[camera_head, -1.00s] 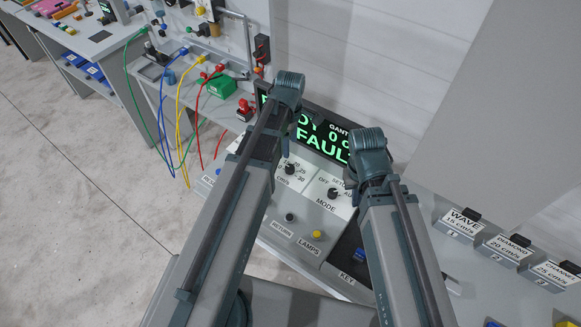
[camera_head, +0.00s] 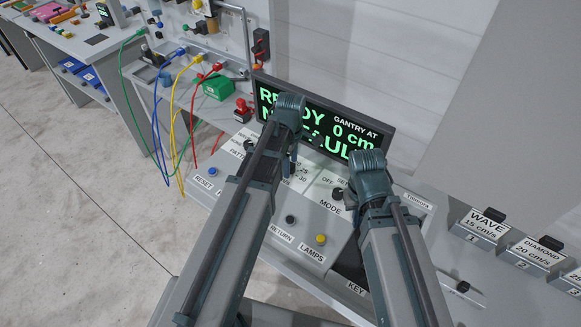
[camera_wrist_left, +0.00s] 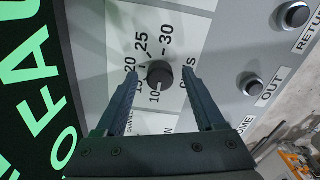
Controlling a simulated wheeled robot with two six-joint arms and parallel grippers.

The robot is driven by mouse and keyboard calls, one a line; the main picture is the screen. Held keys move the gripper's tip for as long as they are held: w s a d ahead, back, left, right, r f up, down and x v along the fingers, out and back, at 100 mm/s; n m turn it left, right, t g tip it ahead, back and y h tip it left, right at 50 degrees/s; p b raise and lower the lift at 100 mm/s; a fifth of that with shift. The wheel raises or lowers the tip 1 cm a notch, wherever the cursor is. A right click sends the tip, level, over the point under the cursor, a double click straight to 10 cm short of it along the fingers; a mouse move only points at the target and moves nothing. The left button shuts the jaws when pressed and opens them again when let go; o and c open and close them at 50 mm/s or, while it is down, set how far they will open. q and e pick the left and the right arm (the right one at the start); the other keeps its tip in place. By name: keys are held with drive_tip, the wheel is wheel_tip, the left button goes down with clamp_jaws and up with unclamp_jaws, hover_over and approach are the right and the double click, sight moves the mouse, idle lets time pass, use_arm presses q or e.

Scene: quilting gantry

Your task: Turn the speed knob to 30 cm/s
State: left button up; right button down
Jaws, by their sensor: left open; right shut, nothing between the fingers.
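The speed knob (camera_wrist_left: 159,75) is a dark round knob on a white dial panel in the left wrist view. Numbers 10 to 30 are printed around it, and its pale pointer line faces the 10 mark. My left gripper (camera_wrist_left: 160,78) is open, with one finger on each side of the knob; I cannot tell whether they touch it. In the head view my left gripper (camera_head: 291,158) is over the speed dial and mostly hides the knob. My right gripper (camera_head: 350,199) is shut and empty beside the mode knob (camera_head: 338,193).
A display (camera_head: 325,115) behind the dials shows green text, partly blocked by my arms. A yellow lamps button (camera_head: 320,239), a dark return button (camera_head: 290,219) and a blue reset button (camera_head: 212,171) are on the console. Labelled blocks (camera_head: 482,228) stand at the right.

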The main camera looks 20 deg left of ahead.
use_arm(q)
clamp_jaws()
idle(0.3)
